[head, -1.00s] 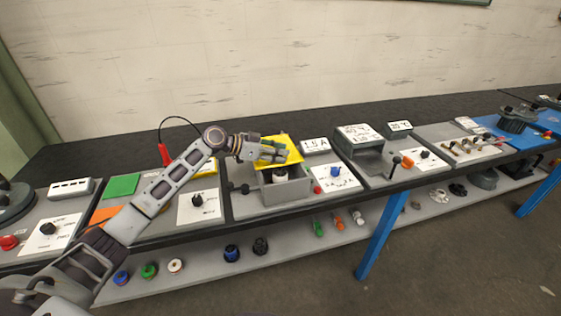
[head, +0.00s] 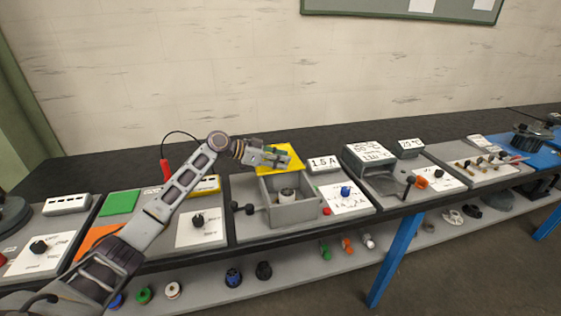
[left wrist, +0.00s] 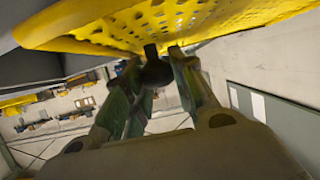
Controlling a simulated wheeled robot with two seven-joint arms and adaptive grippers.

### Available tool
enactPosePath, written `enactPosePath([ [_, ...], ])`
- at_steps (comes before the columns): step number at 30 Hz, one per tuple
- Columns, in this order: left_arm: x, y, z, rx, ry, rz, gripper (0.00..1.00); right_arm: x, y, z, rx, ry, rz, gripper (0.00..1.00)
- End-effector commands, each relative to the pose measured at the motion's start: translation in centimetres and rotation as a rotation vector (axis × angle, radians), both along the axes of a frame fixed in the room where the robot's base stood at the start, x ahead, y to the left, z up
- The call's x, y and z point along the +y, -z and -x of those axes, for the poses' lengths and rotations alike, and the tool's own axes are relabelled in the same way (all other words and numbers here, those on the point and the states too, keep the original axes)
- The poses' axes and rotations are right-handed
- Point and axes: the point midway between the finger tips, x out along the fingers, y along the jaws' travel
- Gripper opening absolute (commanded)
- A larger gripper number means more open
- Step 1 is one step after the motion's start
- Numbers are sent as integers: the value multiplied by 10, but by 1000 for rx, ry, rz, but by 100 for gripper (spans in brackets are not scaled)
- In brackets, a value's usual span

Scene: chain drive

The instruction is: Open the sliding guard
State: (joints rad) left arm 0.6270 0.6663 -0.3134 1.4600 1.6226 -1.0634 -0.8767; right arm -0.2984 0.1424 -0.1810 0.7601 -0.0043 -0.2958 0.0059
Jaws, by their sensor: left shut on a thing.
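The sliding guard (head: 295,158) is a yellow plate at the back of an open grey box (head: 298,216) in the head view. In the left wrist view the guard (left wrist: 190,18) is perforated and fills the top. My left gripper (head: 283,158) lies over the guard. In the wrist view its fingers (left wrist: 160,85) are shut on a dark knob (left wrist: 155,72) just under the guard's edge. The box interior is uncovered and a pale and dark round part (head: 287,194) shows inside. My right gripper is not in view.
A white "1.5 A" sign (head: 323,163) stands right of the guard. A panel with a blue knob (head: 346,191) is right of the box. A black knob lever (head: 243,208) sticks out at the box's left. Dark bench surface lies clear behind.

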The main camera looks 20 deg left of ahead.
Motion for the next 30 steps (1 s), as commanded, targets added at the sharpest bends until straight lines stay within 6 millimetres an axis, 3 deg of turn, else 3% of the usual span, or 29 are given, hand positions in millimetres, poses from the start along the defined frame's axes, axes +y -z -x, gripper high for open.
enactPosePath([
  [5,0,0,0,1,0,-1,0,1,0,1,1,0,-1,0],
  [6,0,0,0,1,0,-1,30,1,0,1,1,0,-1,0],
  [11,0,0,0,1,0,-1,49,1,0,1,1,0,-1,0],
  [23,1,0,1,1,0,-1,49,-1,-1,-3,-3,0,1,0],
  [30,15,-6,9,0,-2,-1,49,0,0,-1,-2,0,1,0],
])
